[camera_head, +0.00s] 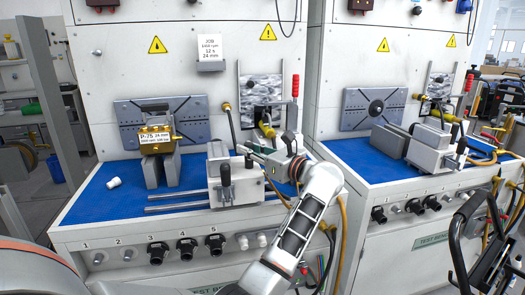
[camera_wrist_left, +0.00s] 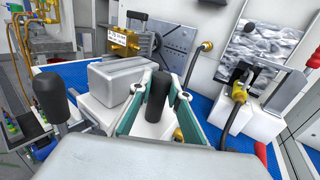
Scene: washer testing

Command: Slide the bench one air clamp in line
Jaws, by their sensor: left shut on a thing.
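The bench one air clamp (camera_head: 230,188) is a pale grey block with an upright black lever, on two metal rails (camera_head: 172,203) over the left bench's blue mat. My left gripper (camera_head: 250,152) reaches in from the right at the clamp's top. In the left wrist view its green-edged fingers (camera_wrist_left: 160,92) stand on both sides of an upright black handle (camera_wrist_left: 156,97), shut on it. The black lever (camera_wrist_left: 50,100) shows left of the fingers. A brass part (camera_head: 157,138) labelled P-75 24 mm sits left of the clamp above grey jaw blocks (camera_head: 152,172).
A white cylinder (camera_head: 114,183) lies on the mat at the left. A yellow-handled fitting (camera_head: 267,129) and red-handled lever (camera_head: 295,86) stand behind my left gripper. Bench two (camera_head: 395,165) stands to the right. Rails left of the clamp are bare.

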